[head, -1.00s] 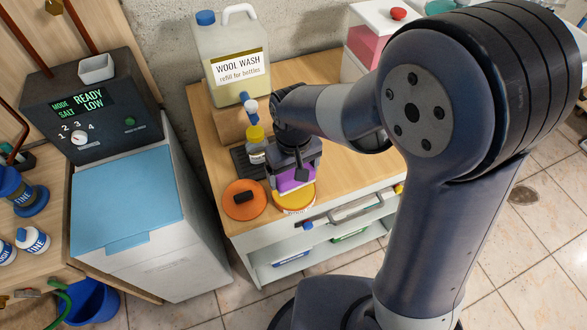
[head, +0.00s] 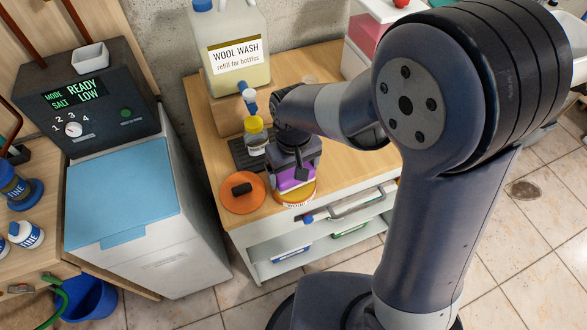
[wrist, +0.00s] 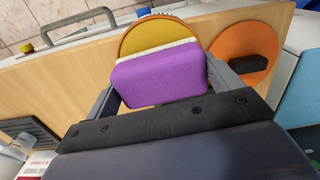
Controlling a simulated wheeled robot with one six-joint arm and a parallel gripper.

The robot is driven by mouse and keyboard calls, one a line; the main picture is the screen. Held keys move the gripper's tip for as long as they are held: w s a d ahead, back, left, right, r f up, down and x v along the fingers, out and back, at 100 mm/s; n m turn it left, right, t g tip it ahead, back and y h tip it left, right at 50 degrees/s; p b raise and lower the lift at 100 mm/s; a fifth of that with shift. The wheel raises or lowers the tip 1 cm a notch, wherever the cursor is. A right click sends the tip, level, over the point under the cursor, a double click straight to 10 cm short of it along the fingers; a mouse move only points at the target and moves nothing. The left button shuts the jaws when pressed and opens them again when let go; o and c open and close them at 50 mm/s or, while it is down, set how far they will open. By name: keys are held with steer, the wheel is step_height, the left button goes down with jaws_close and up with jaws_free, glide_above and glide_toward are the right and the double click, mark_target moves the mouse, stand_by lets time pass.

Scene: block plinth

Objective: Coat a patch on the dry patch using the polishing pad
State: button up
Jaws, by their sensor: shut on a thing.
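My gripper (wrist: 165,85) is shut on the polishing pad (wrist: 160,80), a purple block with a white layer on its far side. The pad also shows in the head view (head: 296,179). It is held over an open round tin with a yellow-orange surface (wrist: 158,36), which is also in the head view (head: 303,194) at the counter's front edge. The pad hides part of the tin; I cannot tell whether they touch. A faint pale spot (head: 308,78) lies on the wooden counter near the jug; I cannot tell if it is the dry patch.
An orange lid with a black handle (head: 242,203) lies left of the tin. A yellow-capped bottle (head: 256,138) stands on a dark rack behind. A wool wash jug (head: 235,60) stands on a wooden block. Bare counter (head: 350,165) lies to the right.

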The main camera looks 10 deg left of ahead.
mark_target(293, 171)
steer(key=shift+f+b, duration=0.45)
steer(key=shift+f, duration=0.15)
stand_by(1.2)
steer(key=shift+r+p, duration=2.85)
steer(key=shift+r, duration=0.8)
steer(key=shift+s+f, duration=0.1)
